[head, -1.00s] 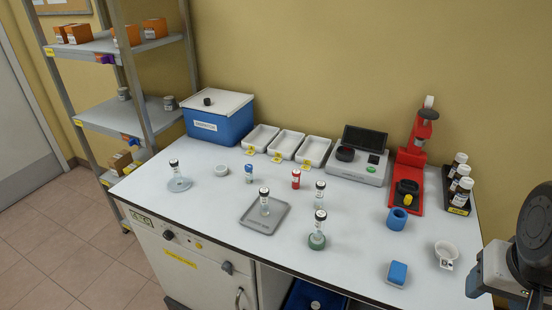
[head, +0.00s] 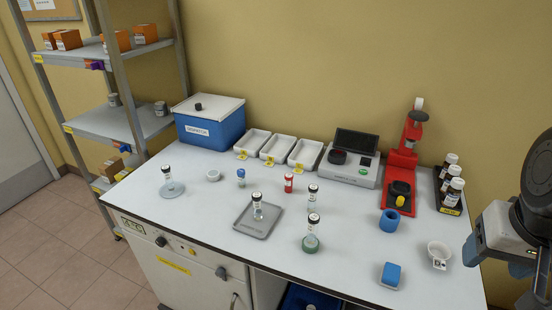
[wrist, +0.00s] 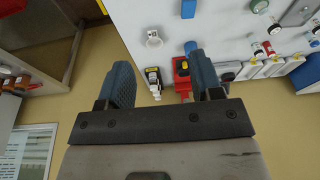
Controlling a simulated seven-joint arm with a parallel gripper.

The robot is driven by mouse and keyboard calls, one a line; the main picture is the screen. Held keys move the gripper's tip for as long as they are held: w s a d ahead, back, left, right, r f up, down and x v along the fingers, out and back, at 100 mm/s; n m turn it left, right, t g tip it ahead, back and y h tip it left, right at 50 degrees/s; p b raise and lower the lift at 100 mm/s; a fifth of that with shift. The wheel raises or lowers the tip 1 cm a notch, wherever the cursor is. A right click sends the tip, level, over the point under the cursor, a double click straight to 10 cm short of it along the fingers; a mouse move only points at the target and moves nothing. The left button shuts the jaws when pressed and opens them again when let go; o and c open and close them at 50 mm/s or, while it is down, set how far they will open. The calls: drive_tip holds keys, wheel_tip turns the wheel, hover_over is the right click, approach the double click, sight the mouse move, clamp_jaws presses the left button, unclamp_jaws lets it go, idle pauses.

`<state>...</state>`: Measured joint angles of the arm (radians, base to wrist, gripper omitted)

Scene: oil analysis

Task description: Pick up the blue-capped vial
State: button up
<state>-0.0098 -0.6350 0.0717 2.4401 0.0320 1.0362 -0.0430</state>
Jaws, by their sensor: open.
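Black-capped vials (head: 313,230) stand near the vial, one on a grey tray (head: 262,232). The front right has bare patches.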

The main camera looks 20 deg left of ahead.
drive_tip(key=w+a+r+n+g+y, duration=0.1)
drive_tip(key=w+a+r+n+y, duration=0.3)
drive_tip(key=w+a, duration=0.75)
drive_tip(key=w+a+n+y, duration=0.3)
drive_tip(key=w+a+n, duration=0.3)
drive_tip(key=w+a, duration=0.55)
drive_tip(key=w+a+f+n+g+y, duration=0.1)
drive_tip(key=w+a+n+y, duration=0.15)
drive_tip(key=a, duration=0.75)
drive_tip(key=w+a+f+n+y, duration=0.15)
drive_tip(key=w+a, duration=0.25)
drive_tip(key=a, duration=0.6)
drive_tip(key=w+a+f+n+g+y, duration=0.1)
drive_tip(key=w+a+f+n, duration=0.15)
drive_tip(key=a, duration=0.65)
drive_tip(key=n, duration=0.1)
approach(243, 172)
drive_tip(key=x, duration=0.3)
drive_tip(key=shift+a, duration=0.1)
drive_tip(key=shift+x, duration=1.3)
drive_tip(key=shift+a, duration=0.1)
